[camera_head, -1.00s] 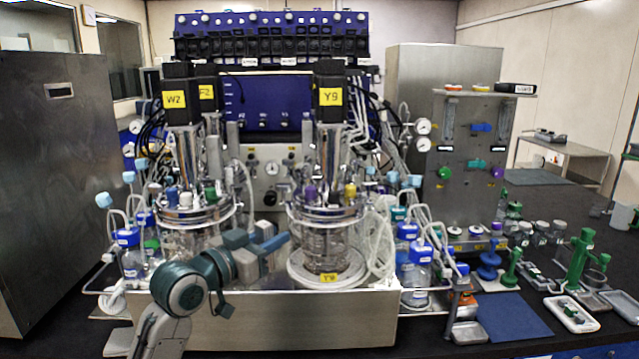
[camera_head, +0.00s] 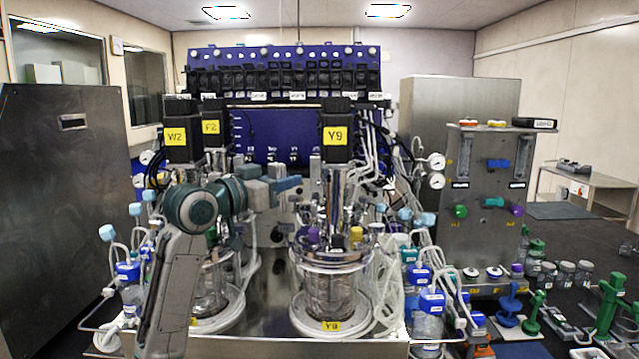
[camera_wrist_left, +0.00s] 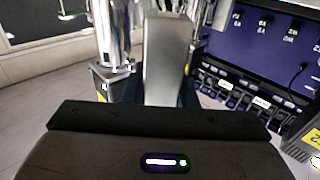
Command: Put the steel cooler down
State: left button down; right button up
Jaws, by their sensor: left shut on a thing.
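My left gripper (camera_head: 288,186) is raised in front of the back panel, between the two bioreactors. Its blue fingers point right, toward the Y9 reactor. In the left wrist view it is shut on a smooth grey piece, the steel cooler (camera_wrist_left: 168,55), which extends away between the dark fingers. In the head view the cooler is hard to tell from the metal parts behind. The Y9 bioreactor (camera_head: 328,288) stands right of the gripper. The W2 bioreactor (camera_head: 211,285) is partly hidden behind my left arm. My right gripper is not in view.
The Y9 motor (camera_head: 337,143) and W2 motor (camera_head: 178,140) rise on either side of the gripper. Tubing and blue-capped bottles (camera_head: 431,302) crowd the right side. A steel panel (camera_head: 488,215) stands farther right. Green stands (camera_head: 606,305) are at the right edge.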

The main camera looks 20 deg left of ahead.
pick_arm(q)
jog(key=w+d+p, duration=0.1)
jog(key=w, duration=0.2)
jog(key=w+d+f+p, duration=0.1)
jog(key=w+d+p, duration=0.1)
jog(key=w, duration=0.1)
jog(key=w+d+f+p, duration=0.1)
jog(key=w, duration=0.2)
jog(key=shift+d+f+p, duration=0.15)
jog(key=shift+d+p, duration=0.1)
jog(key=shift+p, duration=0.15)
jog(key=shift+f, duration=0.55)
jog(key=shift+w, duration=0.1)
jog(key=shift+f, duration=0.1)
jog(key=c, duration=1.5)
grip_release()
jog(key=shift+o, duration=0.2)
